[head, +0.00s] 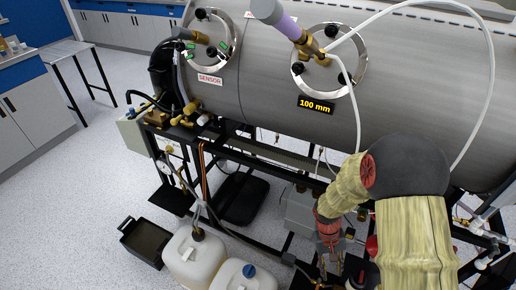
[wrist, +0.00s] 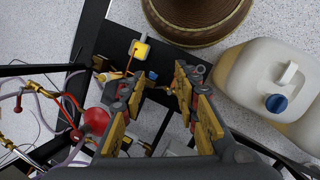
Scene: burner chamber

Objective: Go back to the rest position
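My gripper (wrist: 163,88) is open in the wrist view, with a clear gap between its two yellow-padded fingers and nothing held. In the head view my gripper (head: 331,262) points down at the lower right, in front of the burner chamber (head: 270,85) and low beside its black frame. The chamber is a large grey metal cylinder lying on its side. It has a round port labelled SENSOR (head: 209,79) and another labelled 100 mm (head: 316,105). My arm hides part of the chamber's right side.
White jugs (head: 194,256) and a black tray (head: 146,242) stand on the floor at lower left. The wrist view shows a jug with a blue cap (wrist: 276,103), a brown round base (wrist: 195,20), and a red ball (wrist: 95,121) among hoses. Open floor (head: 60,200) lies to the left.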

